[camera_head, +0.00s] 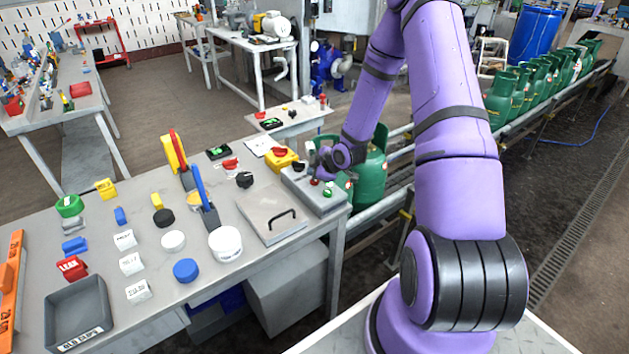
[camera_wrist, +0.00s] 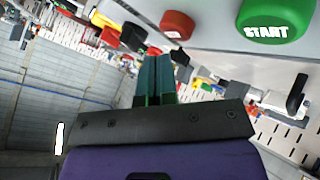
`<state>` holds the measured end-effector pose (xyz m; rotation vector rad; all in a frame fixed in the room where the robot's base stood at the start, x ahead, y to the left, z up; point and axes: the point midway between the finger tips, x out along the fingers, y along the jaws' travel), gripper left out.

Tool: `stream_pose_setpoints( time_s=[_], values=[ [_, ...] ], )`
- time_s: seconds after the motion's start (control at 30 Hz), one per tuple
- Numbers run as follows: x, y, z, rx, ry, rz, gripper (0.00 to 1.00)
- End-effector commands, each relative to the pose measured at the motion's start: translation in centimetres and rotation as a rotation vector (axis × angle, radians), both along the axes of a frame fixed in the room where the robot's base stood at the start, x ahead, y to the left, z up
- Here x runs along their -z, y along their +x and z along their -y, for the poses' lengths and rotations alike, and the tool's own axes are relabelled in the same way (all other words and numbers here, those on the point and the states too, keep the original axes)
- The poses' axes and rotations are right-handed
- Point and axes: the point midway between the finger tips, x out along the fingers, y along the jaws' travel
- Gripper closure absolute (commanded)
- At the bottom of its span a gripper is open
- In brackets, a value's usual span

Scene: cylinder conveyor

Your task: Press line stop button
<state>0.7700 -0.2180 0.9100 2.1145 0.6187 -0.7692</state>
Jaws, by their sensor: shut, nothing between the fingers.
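A grey control box (camera_head: 318,202) sits at the right end of the workbench, with a small red button (camera_head: 315,182) and a green button (camera_head: 327,192) on it. In the wrist view the green button (camera_wrist: 275,20) reads START. The red button (camera_wrist: 177,25) is beside it; its lettering is unreadable. My gripper (camera_head: 314,160) is at the box, close to the red button. In the wrist view my gripper (camera_wrist: 155,60) is shut and empty, its fingertips just below the red button in the picture. I cannot tell whether they touch it.
A metal plate with a black handle (camera_head: 272,214) lies left of the box. A yellow block (camera_head: 281,160) and a black knob (camera_head: 299,167) are close behind it. A green gas cylinder (camera_head: 372,176) stands just right of the bench on the conveyor.

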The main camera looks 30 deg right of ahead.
Motion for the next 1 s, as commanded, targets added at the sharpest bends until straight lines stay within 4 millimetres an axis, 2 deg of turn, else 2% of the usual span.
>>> stream_pose_setpoints(
  time_s=[1.0],
  values=[
    [0.84,-0.01,0.00,0.000,0.000,0.000,1.00]
  ],
)
